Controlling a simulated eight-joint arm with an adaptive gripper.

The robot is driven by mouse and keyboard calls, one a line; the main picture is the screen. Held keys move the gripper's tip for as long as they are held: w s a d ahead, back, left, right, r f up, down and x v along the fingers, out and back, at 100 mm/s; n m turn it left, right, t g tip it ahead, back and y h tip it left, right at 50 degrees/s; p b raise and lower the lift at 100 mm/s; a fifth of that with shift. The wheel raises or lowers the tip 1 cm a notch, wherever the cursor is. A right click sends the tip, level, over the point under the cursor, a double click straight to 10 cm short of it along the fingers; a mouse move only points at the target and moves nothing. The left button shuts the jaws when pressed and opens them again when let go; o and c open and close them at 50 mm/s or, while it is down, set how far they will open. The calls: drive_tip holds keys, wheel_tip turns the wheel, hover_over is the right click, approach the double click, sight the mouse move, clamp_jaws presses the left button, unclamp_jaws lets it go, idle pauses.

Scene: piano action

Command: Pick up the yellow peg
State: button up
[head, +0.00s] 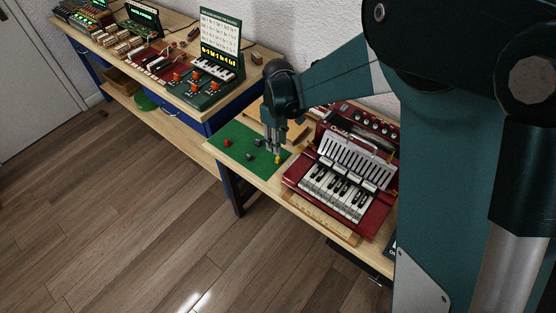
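The yellow peg (277,160) stands on the right part of the green mat (232,137), close to the red accordion-like keyboard. My gripper (275,149) points down right above the peg, at or near its top. The fingers are small and dark in this view, so I cannot tell whether they touch the peg or how far apart they are.
A red peg (227,142) and dark grey pegs (257,142) are on the same mat. The red keyboard instrument (345,180) stands close to the right. A wooden block (297,131) is behind my gripper. A second bench (160,75) with several devices is at the back left.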

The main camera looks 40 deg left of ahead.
sight(278, 157)
drive_tip(key=shift+f, duration=1.05)
drive_tip(key=shift+f, duration=0.1)
drive_tip(key=shift+s+f+b, duration=0.1)
drive_tip(key=shift+f+b, duration=0.6)
drive_tip(key=shift+f, duration=1.8)
drive_tip(key=c, duration=0.7)
